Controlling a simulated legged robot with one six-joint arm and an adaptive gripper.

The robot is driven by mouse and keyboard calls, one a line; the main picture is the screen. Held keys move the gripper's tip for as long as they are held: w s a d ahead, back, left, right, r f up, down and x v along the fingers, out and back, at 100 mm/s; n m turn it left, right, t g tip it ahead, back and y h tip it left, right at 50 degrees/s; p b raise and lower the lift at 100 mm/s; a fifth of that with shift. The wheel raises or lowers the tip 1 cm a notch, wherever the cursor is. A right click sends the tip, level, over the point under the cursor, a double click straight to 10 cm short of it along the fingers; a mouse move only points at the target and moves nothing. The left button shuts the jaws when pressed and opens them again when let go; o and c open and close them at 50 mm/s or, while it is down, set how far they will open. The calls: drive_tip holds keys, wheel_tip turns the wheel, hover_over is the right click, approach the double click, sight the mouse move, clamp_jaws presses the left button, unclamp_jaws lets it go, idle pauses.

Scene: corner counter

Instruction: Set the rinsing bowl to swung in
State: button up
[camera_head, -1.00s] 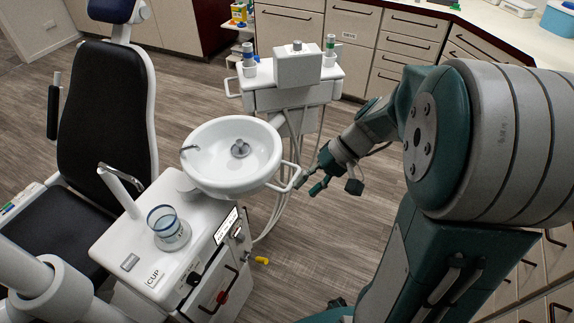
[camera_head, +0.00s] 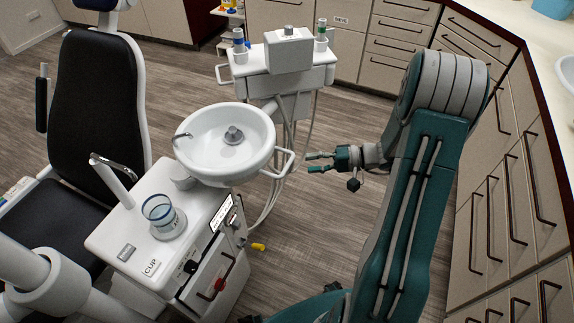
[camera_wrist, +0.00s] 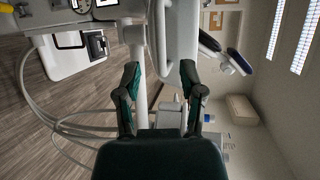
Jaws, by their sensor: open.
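The white rinsing bowl (camera_head: 226,143) sits above the left cabinet unit, with a grey drain piece in its middle and a small spout on its left rim. A white loop handle (camera_head: 285,163) sticks out from its right side. My gripper (camera_head: 318,162) is just right of the handle, apart from it, fingers pointing left. In the wrist view my gripper (camera_wrist: 158,85) shows its two green fingers spread apart, with nothing held. A white bar-like part (camera_wrist: 174,45) shows beyond the fingers; I cannot tell if it is the handle.
The unit below the bowl carries a glass cup (camera_head: 160,212). A black dental chair (camera_head: 98,105) stands at left. An instrument stand (camera_head: 290,65) with hanging hoses is behind the bowl. Drawer counters (camera_head: 510,190) line the right. Open floor lies between.

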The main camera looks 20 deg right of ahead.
sight(287, 164)
drive_tip(key=x, duration=0.7)
clamp_jaws()
